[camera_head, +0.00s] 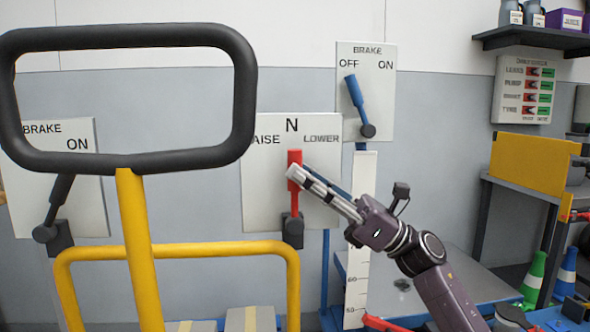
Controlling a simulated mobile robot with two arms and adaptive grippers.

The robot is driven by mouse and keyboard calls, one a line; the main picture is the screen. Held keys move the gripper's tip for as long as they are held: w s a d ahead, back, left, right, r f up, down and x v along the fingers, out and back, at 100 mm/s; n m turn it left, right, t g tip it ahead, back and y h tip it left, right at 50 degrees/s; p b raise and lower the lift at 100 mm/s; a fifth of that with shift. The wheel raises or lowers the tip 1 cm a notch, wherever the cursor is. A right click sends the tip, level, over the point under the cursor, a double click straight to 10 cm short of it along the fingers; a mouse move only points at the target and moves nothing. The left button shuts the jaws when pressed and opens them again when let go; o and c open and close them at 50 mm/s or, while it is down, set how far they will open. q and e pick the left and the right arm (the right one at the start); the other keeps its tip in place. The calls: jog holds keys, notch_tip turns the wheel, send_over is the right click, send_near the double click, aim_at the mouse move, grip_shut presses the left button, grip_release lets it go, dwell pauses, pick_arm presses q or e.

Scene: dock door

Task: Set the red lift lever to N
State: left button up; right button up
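The red lift lever (294,158) stands about upright on a pale panel (262,195), its top below the letter N. LOWER is to the right of N, and RAISE, partly covered by a black loop handle, is to the left. My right gripper (293,173) comes in from the lower right, its fingertips over the lever's upper part. Its fingers look close together; I cannot tell whether they touch or grip the lever. My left gripper is not in view.
The black loop handle (244,100) on a yellow post (137,245) fills the left foreground. A blue brake lever (355,92) is above right, a black one (60,200) at left. A yellow rail (215,249) runs below. A bench and traffic cones (535,278) stand at right.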

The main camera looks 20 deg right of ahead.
jog(key=v, duration=1)
